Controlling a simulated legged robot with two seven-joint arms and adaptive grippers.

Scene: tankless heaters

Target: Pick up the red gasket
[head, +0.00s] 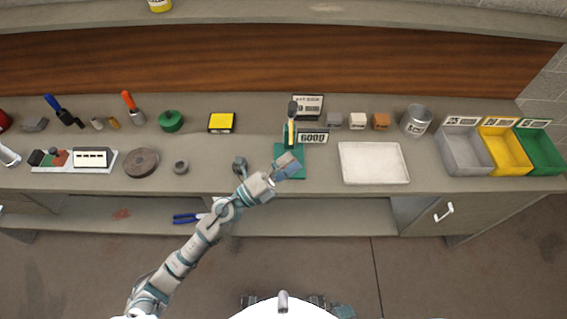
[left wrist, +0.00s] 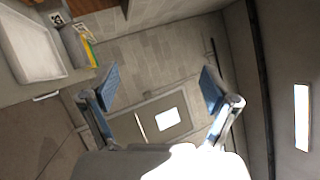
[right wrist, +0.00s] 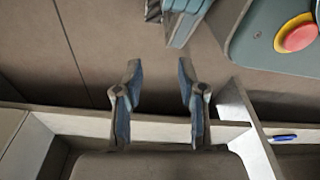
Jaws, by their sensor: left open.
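I cannot make out a clear red gasket in any view. A small flat reddish patch (head: 121,214) lies on the lower shelf in the head view, too small to identify. A small red piece (head: 60,158) shows on the white tray at the left of the bench. My left gripper (head: 265,161) is open at the bench's front edge, beside the green mat; in the left wrist view its spread fingers (left wrist: 160,88) have nothing between them. My right gripper (right wrist: 159,78) is open and empty in the right wrist view, low down near shelf edges.
A green mat (head: 298,175) carries an upright tool with a dark top. A white tray (head: 374,163) and grey, yellow and green bins (head: 508,158) stand to the right. A dark round disc (head: 142,163) lies left. Blue-handled pliers (head: 187,218) lie on the lower shelf.

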